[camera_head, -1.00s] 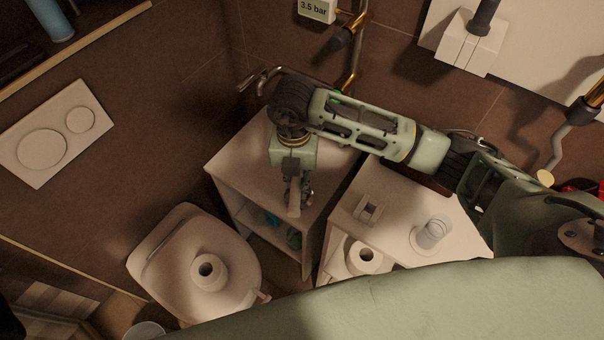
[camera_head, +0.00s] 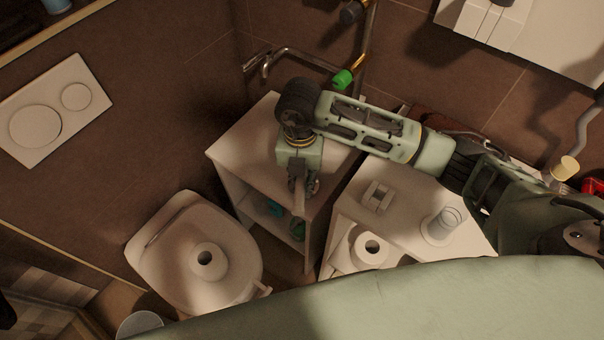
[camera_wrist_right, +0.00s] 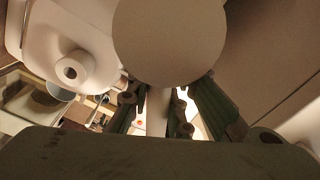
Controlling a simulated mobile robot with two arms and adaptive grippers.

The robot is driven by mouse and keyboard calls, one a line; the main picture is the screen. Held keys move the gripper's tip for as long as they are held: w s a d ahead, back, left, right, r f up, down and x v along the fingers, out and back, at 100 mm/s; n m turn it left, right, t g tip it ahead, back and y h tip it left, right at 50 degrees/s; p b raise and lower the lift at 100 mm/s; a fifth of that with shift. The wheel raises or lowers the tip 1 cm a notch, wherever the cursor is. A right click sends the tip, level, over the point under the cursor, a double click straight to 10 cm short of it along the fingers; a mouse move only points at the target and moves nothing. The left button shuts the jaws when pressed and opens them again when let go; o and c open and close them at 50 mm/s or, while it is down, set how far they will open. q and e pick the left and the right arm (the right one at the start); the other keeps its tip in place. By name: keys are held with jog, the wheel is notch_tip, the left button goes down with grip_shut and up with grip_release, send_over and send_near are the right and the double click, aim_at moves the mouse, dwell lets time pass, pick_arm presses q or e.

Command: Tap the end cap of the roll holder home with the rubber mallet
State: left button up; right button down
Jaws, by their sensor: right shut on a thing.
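My right gripper (camera_head: 300,187) is shut on a pale stick-like handle (camera_head: 299,204) above the front edge of the left white cabinet. In the right wrist view a large pale round face (camera_wrist_right: 170,40) covers the top middle, with the pale handle (camera_wrist_right: 157,112) below it between the fingers (camera_wrist_right: 157,122); this looks like the mallet. A bent chrome bar (camera_head: 300,62) on the wall behind the cabinet may be the roll holder. I cannot make out its end cap. My left gripper is not in view.
The left cabinet (camera_head: 240,142) has open shelves with teal and green items. The right cabinet (camera_head: 352,200) carries a small pale block (camera_head: 378,197) and a glass (camera_head: 441,226). A toilet (camera_head: 160,260) with a paper roll (camera_head: 207,262) on its lid stands left. A green valve handle (camera_head: 342,78) is behind my arm.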

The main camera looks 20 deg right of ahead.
jog(key=shift+f, duration=0.95)
jog(key=shift+r+p, duration=1.6)
jog(key=shift+r, duration=0.7)
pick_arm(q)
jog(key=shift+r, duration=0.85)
pick_arm(e)
notch_tip(320, 180, down, 5)
jog(key=b, duration=0.4)
jog(key=shift+r, duration=0.1)
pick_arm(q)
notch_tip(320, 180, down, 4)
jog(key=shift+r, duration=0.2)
pick_arm(e)
jog(key=shift+r, duration=0.1)
notch_tip(320, 180, up, 4)
jog(key=p, duration=0.3)
jog(key=shift+r, duration=0.1)
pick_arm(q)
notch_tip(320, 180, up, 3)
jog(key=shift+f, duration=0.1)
